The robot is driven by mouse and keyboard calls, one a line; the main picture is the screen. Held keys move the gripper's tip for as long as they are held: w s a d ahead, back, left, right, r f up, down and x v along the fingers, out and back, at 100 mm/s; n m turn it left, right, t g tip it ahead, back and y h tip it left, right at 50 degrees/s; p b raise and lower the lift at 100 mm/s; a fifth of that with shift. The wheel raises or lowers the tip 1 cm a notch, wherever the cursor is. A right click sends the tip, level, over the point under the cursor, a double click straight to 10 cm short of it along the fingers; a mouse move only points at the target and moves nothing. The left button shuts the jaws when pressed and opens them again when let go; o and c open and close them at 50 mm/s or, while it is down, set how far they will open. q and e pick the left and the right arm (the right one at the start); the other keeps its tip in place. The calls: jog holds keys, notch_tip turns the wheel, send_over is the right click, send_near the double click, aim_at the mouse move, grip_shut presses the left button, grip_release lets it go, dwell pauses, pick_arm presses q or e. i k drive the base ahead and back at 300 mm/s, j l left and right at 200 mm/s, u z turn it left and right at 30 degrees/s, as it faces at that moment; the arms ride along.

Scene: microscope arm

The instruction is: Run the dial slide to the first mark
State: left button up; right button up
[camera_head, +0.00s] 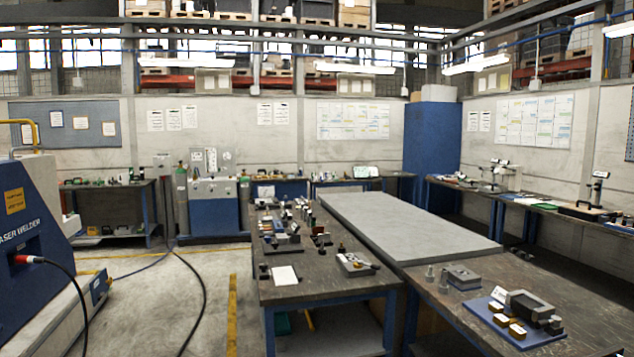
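I cannot clearly pick out the dial slide or its marks at this distance. Two upright stands with arms, one white-based (499,174) and one darker (595,190), stand on the right wall bench. Each could carry a slide, but I cannot tell. Neither of my grippers shows in the head view.
The dark middle bench (300,292) holds several small parts and a white sheet (284,275). A bare grey slab (400,222) lies beside it. A blue tray (484,312) with brass blocks is front right. A blue laser welder (30,240) stands left; cables cross the floor.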

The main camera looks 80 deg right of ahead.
aim_at(465, 184)
jog(key=z, duration=4)
jog(key=l+z, duration=0.25)
jog(key=i+l+z, duration=0.25)
jog(key=l, duration=0.2)
jog(key=l+z, duration=0.2)
jog(key=l, duration=0.2)
jog(key=i+l+z, duration=0.35)
jog(key=l+z, duration=0.15)
jog(key=i+l, duration=0.2)
jog(key=i, duration=0.3)
jog(key=i+l+z, duration=0.1)
jog(key=i, duration=0.4)
jog(key=i+l, duration=0.3)
jog(key=i, duration=0.25)
jog(key=i+l+z, duration=0.1)
jog(key=i, duration=1.35)
jog(key=i+l+u, duration=0.1)
jog(key=i, duration=0.85)
jog(key=i+u, duration=0.7)
jog(key=i+l+u, duration=0.1)
jog(key=i+u, duration=0.25)
jog(key=i+j+u, duration=0.15)
jog(key=u, duration=0.25)
jog(key=i+u, duration=0.2)
jog(key=u, duration=0.15)
jog(key=i+j+u, duration=0.1)
jog(key=u, duration=0.3)
jog(key=i+u, duration=0.4)
jog(key=k+l, duration=0.05)
jog(key=k, duration=0.05)
